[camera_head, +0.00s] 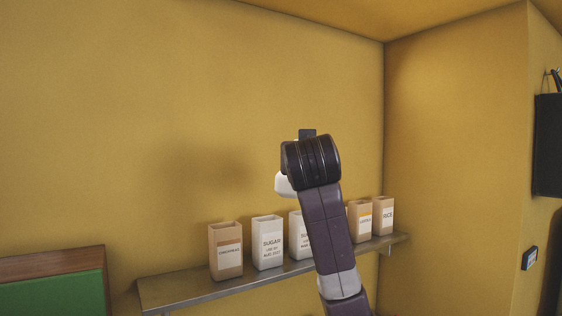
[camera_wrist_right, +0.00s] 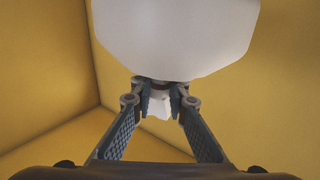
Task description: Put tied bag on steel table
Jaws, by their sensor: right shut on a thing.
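A white bag (camera_wrist_right: 180,35) fills the upper middle of the right wrist view. My right gripper (camera_wrist_right: 160,98) is shut on its narrow neck, and a small white end shows between the fingers. In the head view, part of the white bag (camera_head: 283,185) shows at the left of my right wrist, above the shelf; the rest is hidden behind my arm, as are the fingers. My left gripper is in neither view. I see no steel table in these frames.
A metal wall shelf (camera_head: 190,289) holds several open paper bags, including a brown one (camera_head: 225,252) and a white sugar one (camera_head: 267,243). My right arm covers part of this row. A green board (camera_head: 55,297) is at lower left; a dark panel (camera_head: 548,145) hangs at right.

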